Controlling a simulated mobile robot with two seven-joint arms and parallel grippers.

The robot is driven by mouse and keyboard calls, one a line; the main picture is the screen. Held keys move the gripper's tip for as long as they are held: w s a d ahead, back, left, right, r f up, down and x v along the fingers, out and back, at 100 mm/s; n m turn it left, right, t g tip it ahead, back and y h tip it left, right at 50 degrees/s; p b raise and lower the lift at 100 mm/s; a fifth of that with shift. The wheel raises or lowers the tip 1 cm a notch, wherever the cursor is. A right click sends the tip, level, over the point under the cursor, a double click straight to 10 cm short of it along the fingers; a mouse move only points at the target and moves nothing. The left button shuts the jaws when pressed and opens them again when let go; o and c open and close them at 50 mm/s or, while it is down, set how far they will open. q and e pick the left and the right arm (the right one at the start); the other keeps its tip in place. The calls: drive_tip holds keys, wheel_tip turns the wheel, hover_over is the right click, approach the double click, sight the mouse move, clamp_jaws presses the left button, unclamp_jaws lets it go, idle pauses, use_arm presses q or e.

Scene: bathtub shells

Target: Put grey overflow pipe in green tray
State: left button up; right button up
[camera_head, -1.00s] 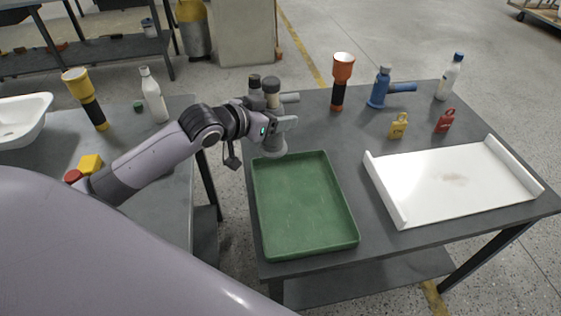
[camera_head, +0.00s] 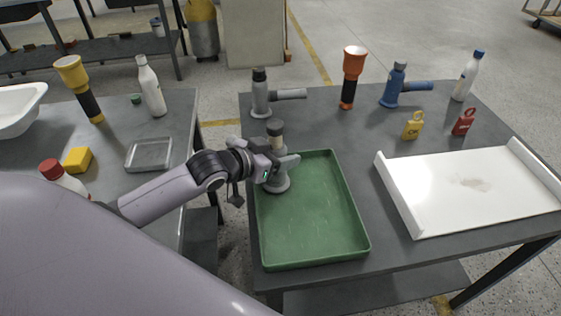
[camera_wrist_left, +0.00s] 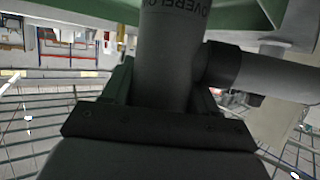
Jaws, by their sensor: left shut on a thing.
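The grey overflow pipe (camera_head: 276,182) is upright in my left gripper (camera_head: 278,166), with a dark cap on top and a wide round foot below. Its foot appears over the back left part of the green tray (camera_head: 318,220); I cannot tell whether it touches the tray floor. In the left wrist view the pipe (camera_wrist_left: 168,60) stands between the shut fingers, lettering on its body and a side branch to the right. The green tray (camera_wrist_left: 225,15) shows at the top there. My right gripper is not in view.
A second grey pipe (camera_head: 261,98) stands behind the tray. An orange flashlight (camera_head: 351,75), blue pipe (camera_head: 392,88), white bottle (camera_head: 468,78), yellow tag (camera_head: 413,126) and red tag (camera_head: 463,122) are farther right. A white shell (camera_head: 455,190) lies right of the tray.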

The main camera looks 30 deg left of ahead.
use_arm(q)
drive_tip(key=shift+f, duration=0.3)
drive_tip(key=shift+r, duration=0.1)
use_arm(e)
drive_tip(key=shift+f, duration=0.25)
use_arm(q)
drive_tip(key=o, duration=1.1)
drive_tip(key=shift+o, duration=0.2)
drive_tip(key=v, duration=1.2)
drive_tip(key=shift+p, duration=0.4)
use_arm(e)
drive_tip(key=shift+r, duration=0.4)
